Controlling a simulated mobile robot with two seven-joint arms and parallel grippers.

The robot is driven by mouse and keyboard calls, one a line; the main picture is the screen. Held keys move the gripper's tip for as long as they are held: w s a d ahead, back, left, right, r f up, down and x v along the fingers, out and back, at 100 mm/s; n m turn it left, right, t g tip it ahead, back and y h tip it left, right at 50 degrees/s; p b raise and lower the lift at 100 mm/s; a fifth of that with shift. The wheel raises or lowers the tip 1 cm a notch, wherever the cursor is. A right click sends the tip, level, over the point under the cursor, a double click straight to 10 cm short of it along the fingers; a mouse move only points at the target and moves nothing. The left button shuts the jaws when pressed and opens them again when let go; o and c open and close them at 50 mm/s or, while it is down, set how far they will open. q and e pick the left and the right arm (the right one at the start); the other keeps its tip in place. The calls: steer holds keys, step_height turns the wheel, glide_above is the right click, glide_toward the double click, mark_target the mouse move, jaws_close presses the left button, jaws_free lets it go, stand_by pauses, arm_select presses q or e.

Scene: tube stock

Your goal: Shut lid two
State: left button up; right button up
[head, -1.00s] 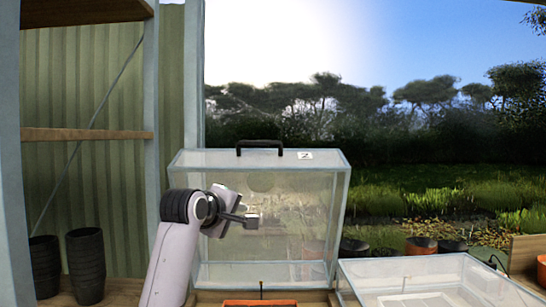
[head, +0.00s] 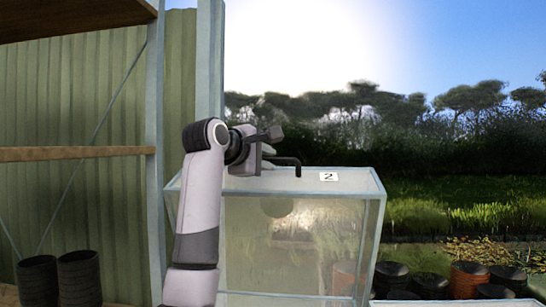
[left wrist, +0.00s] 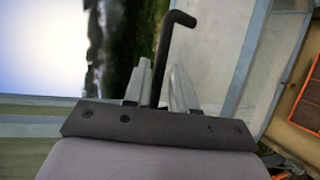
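Lid two is a clear, blue-edged cover with a "2" label (head: 328,176). It stands raised in the head view, its pale top edge and clear front panel (head: 300,235) facing me. Its black bar handle (head: 287,161) is on the top edge; it also shows in the left wrist view (left wrist: 161,52). My left gripper (head: 268,159) is at the left end of the handle. In the wrist view its two pale fingers (left wrist: 160,88) stand on either side of the black bar; whether they press on it I cannot tell. My right gripper is not in view.
Black pots (head: 60,279) stand on the left below a wooden shelf (head: 75,153). A grey-blue post (head: 209,75) rises behind my left arm. More pots, some brown-red (head: 468,280), stand to the right. A second clear case edge (head: 450,302) shows at the bottom right.

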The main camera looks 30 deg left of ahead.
arm_select(q)
steer(key=shift+p+x, duration=0.35)
steer(key=shift+x, duration=1.15)
jaws_close()
steer(key=shift+d+f, duration=0.1)
